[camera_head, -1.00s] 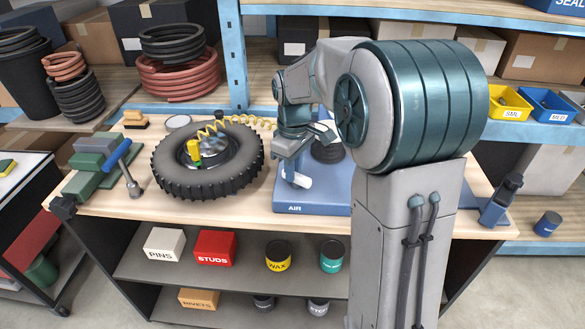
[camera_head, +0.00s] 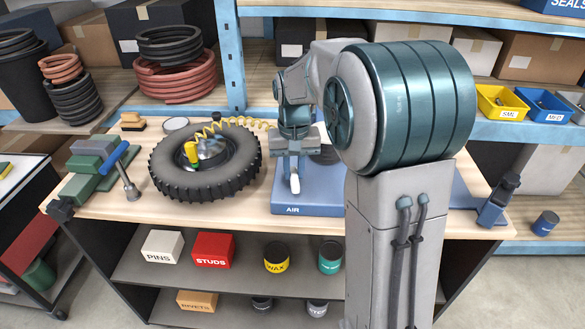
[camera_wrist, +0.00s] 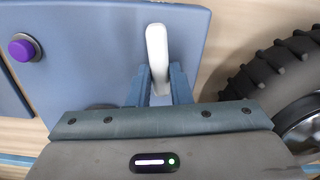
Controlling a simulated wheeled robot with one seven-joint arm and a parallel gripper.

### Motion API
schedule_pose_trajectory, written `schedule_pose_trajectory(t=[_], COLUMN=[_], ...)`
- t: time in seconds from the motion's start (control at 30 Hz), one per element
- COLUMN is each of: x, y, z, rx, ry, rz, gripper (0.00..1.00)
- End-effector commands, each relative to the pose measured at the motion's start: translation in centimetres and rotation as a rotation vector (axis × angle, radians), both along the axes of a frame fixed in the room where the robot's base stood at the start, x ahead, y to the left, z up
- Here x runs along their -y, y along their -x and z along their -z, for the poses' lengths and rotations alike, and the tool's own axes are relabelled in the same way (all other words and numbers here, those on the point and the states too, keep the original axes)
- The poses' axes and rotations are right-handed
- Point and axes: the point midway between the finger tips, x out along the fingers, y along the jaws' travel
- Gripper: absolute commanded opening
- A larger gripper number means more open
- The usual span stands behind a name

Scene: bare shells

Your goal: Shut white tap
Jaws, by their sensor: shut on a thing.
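The white tap (camera_head: 295,184) is a lever on the blue base marked AIR (camera_head: 280,209). In the head view it points toward the bench's front edge. My gripper (camera_head: 294,172) is above and behind it, with its jaws shut on the lever. In the wrist view the white tap (camera_wrist: 157,45) sticks out beyond my gripper (camera_wrist: 160,82), its near end between the two blue fingers. The tap's pivot is hidden by my gripper.
A tyre (camera_head: 184,184) with a yellow coiled hose (camera_head: 213,127) lies left of the base. A purple button (camera_wrist: 22,50) is on the panel in the wrist view. My arm hides much of the bench's right side.

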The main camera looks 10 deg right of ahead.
Motion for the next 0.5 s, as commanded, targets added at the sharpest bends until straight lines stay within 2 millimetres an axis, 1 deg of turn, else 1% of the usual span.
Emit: schedule_pose_trajectory(t=[0.2,0.5], x=[0.06,0.12], y=[-0.08,-0.07], z=[-0.18,-0.19], rx=[0.005,0.005], ry=[-0.001,-0.001], rz=[0.109,0.173], gripper=[0.00,0.00])
